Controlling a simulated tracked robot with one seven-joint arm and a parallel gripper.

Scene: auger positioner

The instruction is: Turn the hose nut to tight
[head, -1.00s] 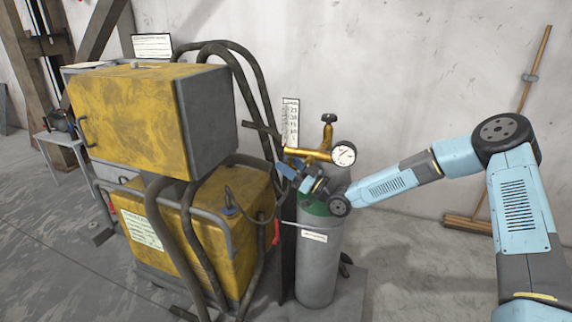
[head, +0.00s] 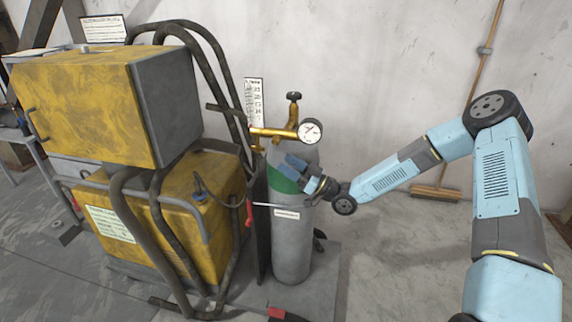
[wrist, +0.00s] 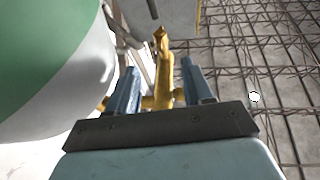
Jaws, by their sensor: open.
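The gas cylinder (head: 291,245) is grey with a green shoulder and stands upright. A brass regulator (head: 276,132) with a round white gauge (head: 310,131) sits on top. I cannot single out the hose nut; the regulator's left brass end (head: 257,143) shows above and left of my gripper (head: 287,168). My gripper is open, with blue fingers in front of the green shoulder, below the regulator. In the wrist view, a brass part (wrist: 163,72) shows between and beyond the fingers of my gripper (wrist: 160,78). Contact cannot be told. The green-and-white cylinder (wrist: 60,60) fills the left there.
A yellow machine (head: 110,95) with dark bent pipes (head: 222,80) stands close left of the cylinder. A small label plate (head: 255,98) is behind the regulator. A broom (head: 435,193) leans on the wall at right. The floor right of the cylinder is clear.

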